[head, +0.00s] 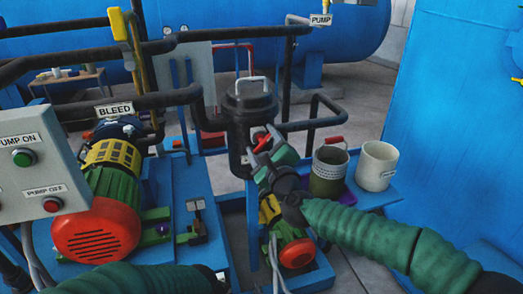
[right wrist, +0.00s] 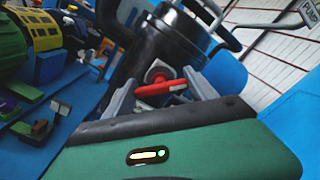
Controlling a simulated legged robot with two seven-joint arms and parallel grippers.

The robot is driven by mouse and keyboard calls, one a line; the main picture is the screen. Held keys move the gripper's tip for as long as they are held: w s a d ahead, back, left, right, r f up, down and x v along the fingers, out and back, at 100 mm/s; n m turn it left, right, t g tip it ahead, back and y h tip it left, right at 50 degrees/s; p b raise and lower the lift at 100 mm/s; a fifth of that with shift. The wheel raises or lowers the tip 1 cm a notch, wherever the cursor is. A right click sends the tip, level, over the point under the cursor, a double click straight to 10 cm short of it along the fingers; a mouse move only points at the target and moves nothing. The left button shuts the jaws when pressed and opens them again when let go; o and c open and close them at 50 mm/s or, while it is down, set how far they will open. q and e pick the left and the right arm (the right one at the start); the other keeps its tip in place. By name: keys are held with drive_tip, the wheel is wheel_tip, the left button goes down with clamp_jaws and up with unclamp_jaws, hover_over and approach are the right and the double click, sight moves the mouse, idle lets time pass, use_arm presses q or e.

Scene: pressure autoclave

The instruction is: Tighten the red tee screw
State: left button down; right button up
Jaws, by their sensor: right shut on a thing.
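The red tee screw (head: 261,143) is on the side of the black lidded vessel (head: 250,105), at the middle of the head view. In the right wrist view the screw's red bar (right wrist: 160,88) lies crosswise between the two grey fingers. My right gripper (head: 268,150) reaches up from the lower right and is shut on the tee screw, with a finger at each end of the bar. The gripper body hides part of the screw's mount in the head view. My left arm's green sleeve shows at the bottom left, but its gripper is not in view.
A pump with a red cover (head: 97,232) and a grey control box (head: 35,165) are at left. Dark pipes run around the vessel.

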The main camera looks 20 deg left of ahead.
drive_tip(key=m+b, duration=0.2)
drive_tip(key=f+m+b, duration=0.1)
drive_tip(key=m+b, duration=0.1)
drive_tip(key=m, duration=0.1)
drive_tip(key=shift+f, duration=0.15)
drive_tip(key=m+b, duration=0.2)
drive_tip(key=m, duration=0.1)
drive_tip(key=shift+r+m+b, duration=0.2)
drive_tip(key=shift+m+b, duration=0.15)
drive_tip(key=shift+m, duration=0.25)
drive_tip(key=shift+r, duration=0.1)
drive_tip(key=o, duration=1.4)
drive_tip(key=shift+w, duration=0.1)
drive_tip(key=shift+c, duration=0.2)
drive_tip(key=shift+r, duration=0.15)
